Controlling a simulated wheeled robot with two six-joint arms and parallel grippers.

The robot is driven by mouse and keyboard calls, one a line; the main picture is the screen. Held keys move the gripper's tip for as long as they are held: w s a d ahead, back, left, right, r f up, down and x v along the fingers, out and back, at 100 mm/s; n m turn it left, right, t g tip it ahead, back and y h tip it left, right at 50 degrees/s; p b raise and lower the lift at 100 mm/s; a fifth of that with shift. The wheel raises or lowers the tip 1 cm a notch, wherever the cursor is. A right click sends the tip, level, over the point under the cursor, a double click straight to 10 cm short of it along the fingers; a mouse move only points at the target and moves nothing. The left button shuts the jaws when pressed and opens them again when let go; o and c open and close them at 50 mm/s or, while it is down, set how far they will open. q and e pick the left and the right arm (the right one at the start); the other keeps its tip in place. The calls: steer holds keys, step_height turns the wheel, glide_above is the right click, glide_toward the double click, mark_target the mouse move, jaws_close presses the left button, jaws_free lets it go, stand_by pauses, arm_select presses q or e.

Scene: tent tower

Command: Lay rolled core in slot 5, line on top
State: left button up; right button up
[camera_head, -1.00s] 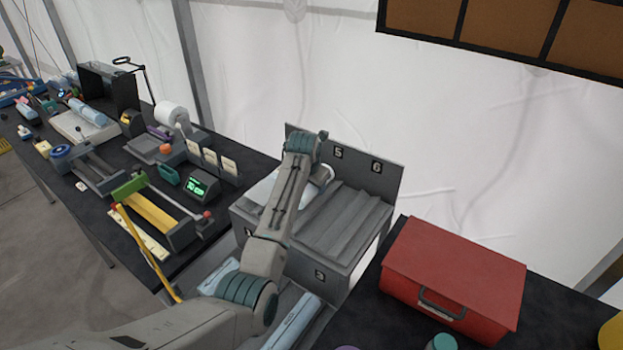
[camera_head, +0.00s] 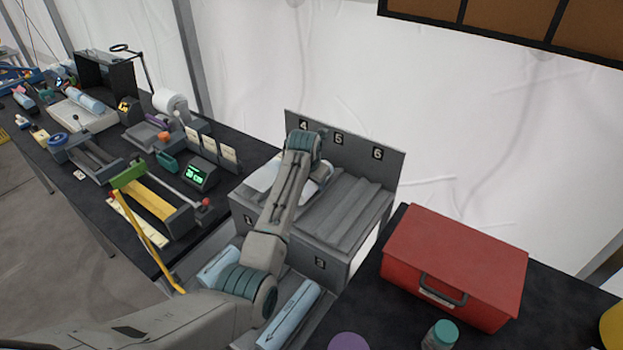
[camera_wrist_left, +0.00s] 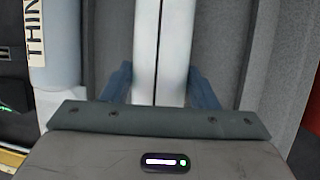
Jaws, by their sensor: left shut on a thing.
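My left gripper (camera_wrist_left: 158,88) is shut on a white rolled core (camera_wrist_left: 146,40) with a thin dark line running lengthwise on the side facing the wrist camera. The core is over or in a grey channel of the rack (camera_head: 345,215); whether it touches the channel floor I cannot tell. In the head view, my left arm hides most of the gripper and core below number plate 5 (camera_head: 338,138). Another pale roll (camera_wrist_left: 52,45), lettered "THIN", lies to the left in the wrist view. My right gripper is not in view.
Pale blue rolls (camera_head: 290,315) lie in the rack's lower slots. The upper grooves toward number 6 (camera_head: 377,153) look empty. A red box (camera_head: 455,265) stands close on the right. A tool-covered bench (camera_head: 110,235) lies left.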

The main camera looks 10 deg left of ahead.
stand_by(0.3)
arm_select(q)
steer(key=shift+f, duration=0.2)
steer(key=o, duration=1.5)
steer(key=shift+f, duration=0.1)
